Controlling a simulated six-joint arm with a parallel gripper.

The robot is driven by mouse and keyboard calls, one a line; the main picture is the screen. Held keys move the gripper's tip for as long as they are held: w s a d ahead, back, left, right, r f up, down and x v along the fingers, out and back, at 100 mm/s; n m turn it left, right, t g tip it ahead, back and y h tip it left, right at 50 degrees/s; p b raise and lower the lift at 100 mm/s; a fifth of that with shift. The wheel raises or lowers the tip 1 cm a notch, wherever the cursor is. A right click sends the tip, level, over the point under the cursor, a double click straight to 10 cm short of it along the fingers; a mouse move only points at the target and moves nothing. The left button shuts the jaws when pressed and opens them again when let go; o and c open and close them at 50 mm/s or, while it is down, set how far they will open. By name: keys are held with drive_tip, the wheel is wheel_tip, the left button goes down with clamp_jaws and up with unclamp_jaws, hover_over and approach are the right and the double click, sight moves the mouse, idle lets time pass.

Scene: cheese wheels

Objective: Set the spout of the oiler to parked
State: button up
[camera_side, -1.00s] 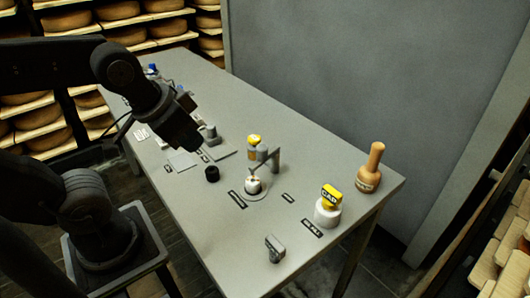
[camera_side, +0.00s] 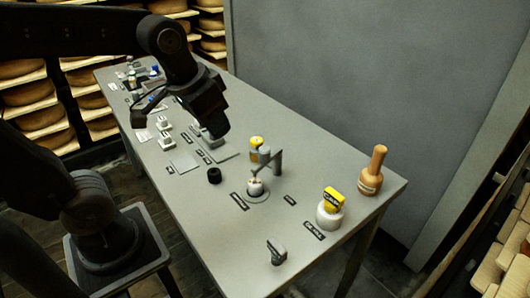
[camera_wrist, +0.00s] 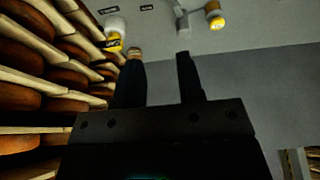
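What I take to be the oiler, a grey post with a bent spout arm (camera_side: 279,162), stands on the table beside a small yellow-capped bottle (camera_side: 257,143). The spout's end is over or near a small white cup (camera_side: 255,187) on a round plate; I cannot tell if they touch. In the wrist view, the grey post (camera_wrist: 182,14) and the yellow-capped bottle (camera_wrist: 215,18) show at the top edge. My gripper (camera_side: 213,130) hangs above the table, left of the oiler and apart from it. In the wrist view my gripper (camera_wrist: 160,75) has its fingers apart, with nothing held.
A white cylinder (camera_side: 328,217) with a yellow block on top and a wooden bottle-shaped piece (camera_side: 371,172) stand at right. A grey piece (camera_side: 276,252) is near the front edge, a black cup (camera_side: 214,175) left of the oiler. Dark labels lie around; a grey wall stands behind.

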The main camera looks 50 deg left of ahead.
drive_tip(key=o, duration=0.4)
drive_tip(key=w, duration=0.3)
drive_tip(key=w+a+g, duration=0.1)
drive_tip(key=w, duration=0.1)
drive_tip(key=w+a+g, duration=0.1)
drive_tip(key=w, duration=0.2)
drive_tip(key=shift+w+a+f, duration=0.1)
drive_tip(key=shift+w+f, duration=0.15)
drive_tip(key=shift+w, duration=0.1)
drive_tip(key=g, duration=0.2)
hover_over(264, 149)
wheel_tip(264, 149, down, 3)
drive_tip(key=shift+n, duration=0.3)
wheel_tip(264, 149, down, 14)
drive_tip(key=shift+r, duration=0.1)
clamp_jaws()
